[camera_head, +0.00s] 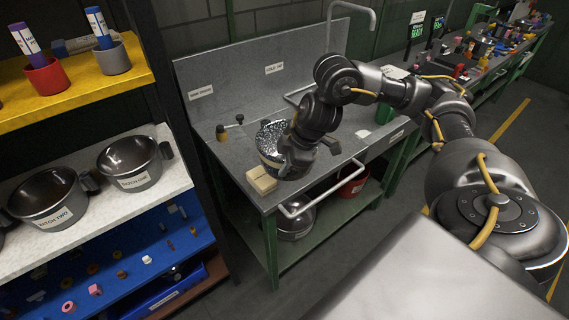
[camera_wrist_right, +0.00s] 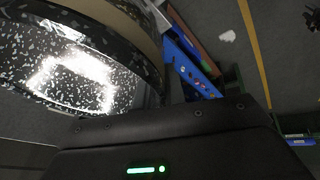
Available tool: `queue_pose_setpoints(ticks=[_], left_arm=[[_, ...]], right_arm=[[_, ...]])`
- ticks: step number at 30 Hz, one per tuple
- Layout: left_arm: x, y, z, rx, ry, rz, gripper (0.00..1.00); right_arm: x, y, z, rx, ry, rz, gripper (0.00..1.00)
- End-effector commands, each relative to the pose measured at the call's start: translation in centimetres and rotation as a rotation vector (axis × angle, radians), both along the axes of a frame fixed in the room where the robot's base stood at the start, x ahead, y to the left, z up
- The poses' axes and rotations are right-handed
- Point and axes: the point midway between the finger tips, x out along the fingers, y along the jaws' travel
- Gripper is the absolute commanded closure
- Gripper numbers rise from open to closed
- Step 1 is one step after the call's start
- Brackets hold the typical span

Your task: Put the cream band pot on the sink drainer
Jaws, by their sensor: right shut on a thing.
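The cream band pot (camera_head: 270,136) is dark with white speckles and shows its open, shiny inside. In the right wrist view the pot (camera_wrist_right: 75,75) fills the upper left, with a cream band on its outside. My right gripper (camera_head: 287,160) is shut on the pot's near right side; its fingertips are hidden. The pot is over the grey metal sink drainer (camera_head: 218,160), left of the tap. I cannot tell whether its base touches the surface, because the arm and a block hide it. My left gripper is not in view.
A tan block (camera_head: 261,180) stands at the drainer's front edge, close to the pot. Small brown-topped items (camera_head: 222,133) stand behind left. A rail (camera_head: 320,190) runs along the front. Left shelves hold two labelled dark pots (camera_head: 48,200) (camera_head: 133,163). A red bucket (camera_head: 352,186) sits below.

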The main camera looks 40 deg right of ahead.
Motion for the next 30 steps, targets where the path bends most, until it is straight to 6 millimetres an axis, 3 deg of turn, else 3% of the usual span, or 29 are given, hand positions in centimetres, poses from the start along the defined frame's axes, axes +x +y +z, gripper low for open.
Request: queue_pose_setpoints(ticks=[5,14,18,24,30], left_arm=[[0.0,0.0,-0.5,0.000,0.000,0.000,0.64],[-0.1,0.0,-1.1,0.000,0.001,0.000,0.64],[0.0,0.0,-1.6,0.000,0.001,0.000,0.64],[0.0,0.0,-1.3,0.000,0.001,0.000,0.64],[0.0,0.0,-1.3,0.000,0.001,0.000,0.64]], right_arm=[[1.7,-1.2,-1.0,0.003,0.000,-0.008,1.00],[7.3,-5.3,-4.1,0.004,0.001,-0.007,1.00],[9.0,-6.5,-6.7,0.005,0.002,-0.004,1.00],[10.6,-7.7,-8.7,0.002,-0.001,-0.002,1.00],[11.0,-7.9,-9.2,0.001,-0.003,0.001,1.00]])
